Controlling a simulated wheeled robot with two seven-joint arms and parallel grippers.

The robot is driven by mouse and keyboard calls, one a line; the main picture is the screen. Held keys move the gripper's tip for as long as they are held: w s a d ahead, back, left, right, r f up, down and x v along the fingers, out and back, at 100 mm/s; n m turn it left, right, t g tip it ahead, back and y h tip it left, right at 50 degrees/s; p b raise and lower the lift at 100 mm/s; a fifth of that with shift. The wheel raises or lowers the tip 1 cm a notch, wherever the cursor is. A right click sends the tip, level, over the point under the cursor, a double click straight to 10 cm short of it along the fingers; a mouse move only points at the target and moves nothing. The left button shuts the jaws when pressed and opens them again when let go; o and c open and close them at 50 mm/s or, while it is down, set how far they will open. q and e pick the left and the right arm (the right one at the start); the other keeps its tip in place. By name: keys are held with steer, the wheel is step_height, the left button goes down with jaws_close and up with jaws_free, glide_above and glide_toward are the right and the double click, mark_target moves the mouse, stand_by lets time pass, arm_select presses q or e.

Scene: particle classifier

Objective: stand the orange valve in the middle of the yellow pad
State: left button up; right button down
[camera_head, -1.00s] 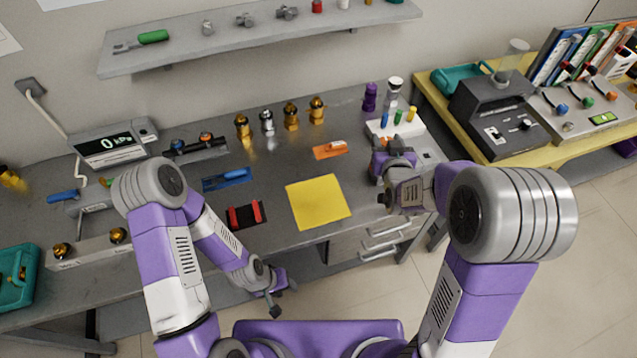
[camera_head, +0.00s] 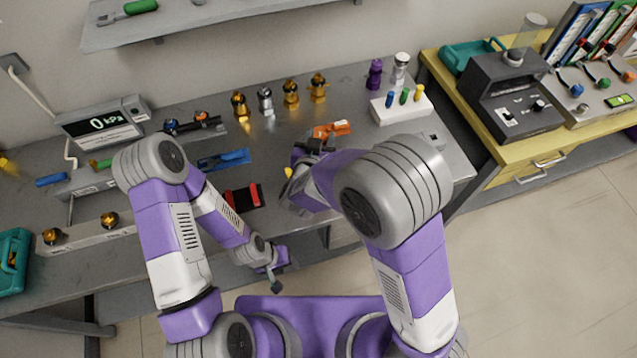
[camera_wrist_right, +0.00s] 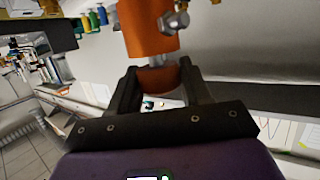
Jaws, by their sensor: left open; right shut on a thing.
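The orange valve (camera_wrist_right: 150,32) is in the right wrist view, an orange cylinder with a metal fitting on its side. My right gripper (camera_wrist_right: 158,80) is shut on its lower orange part. In the head view my right gripper (camera_head: 314,146) is above the table near the yellow pad (camera_head: 289,172). My right arm hides nearly all of the pad; only a sliver shows. My left gripper (camera_head: 276,279) is open and low, in front of the table edge.
Brass and silver fittings (camera_head: 265,101) stand behind. A blue tool (camera_head: 224,160) and a red-black piece (camera_head: 243,197) lie left of the pad. A white block with coloured pegs (camera_head: 400,108) stands right.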

steer(key=f+b, duration=0.1)
steer(key=f, duration=0.4)
steer(key=f+b, duration=0.2)
steer(key=f, duration=0.3)
steer(key=shift+s+a+f, duration=0.1)
steer(key=shift+a, duration=0.1)
steer(key=shift+f, duration=0.15)
steer(key=c, duration=0.5)
jaws_free()
steer(key=shift+r, duration=0.25)
steer(key=p+v, duration=0.1)
steer(key=v, duration=1.1)
steer(key=shift+p, duration=0.3)
